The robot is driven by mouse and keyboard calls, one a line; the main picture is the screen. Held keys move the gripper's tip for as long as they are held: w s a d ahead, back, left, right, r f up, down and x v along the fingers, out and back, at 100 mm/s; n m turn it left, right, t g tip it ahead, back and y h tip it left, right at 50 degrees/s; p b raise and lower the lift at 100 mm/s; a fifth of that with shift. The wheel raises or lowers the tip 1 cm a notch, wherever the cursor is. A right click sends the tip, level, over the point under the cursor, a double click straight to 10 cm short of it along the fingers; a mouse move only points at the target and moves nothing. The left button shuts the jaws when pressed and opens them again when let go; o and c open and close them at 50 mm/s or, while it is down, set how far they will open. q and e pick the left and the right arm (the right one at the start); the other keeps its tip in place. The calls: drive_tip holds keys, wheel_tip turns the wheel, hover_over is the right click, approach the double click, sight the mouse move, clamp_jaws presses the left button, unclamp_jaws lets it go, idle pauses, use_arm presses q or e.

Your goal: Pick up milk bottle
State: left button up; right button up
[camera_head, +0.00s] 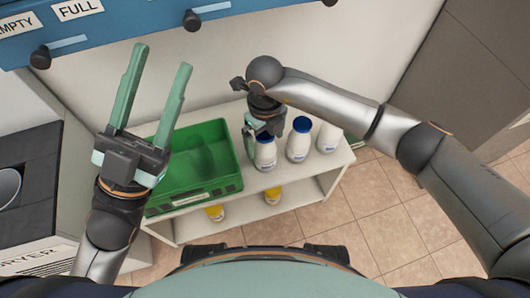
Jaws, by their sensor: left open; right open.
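Several white milk bottles stand on the right part of a white shelf top (328,161). The nearest bottle (265,157) and a middle bottle (298,148) have blue caps. A further bottle (328,136) stands to the right, its top hidden by my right arm. My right gripper (257,135) points down at the nearest bottle's cap, just behind and above it in the picture. It is open; its fingers are partly hidden, and I cannot tell if they touch the bottle. My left gripper (162,57) is open and empty, raised at the left, fingers pointing up.
A green crate (195,185) sits on the shelf left of the bottles. Yellow-capped bottles (273,195) stand on the lower level. Tiled floor (385,205) is clear at the right.

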wheel_tip(320, 180, down, 2)
drive_tip(key=shift+f, duration=0.1)
clamp_jaws()
idle(0.8)
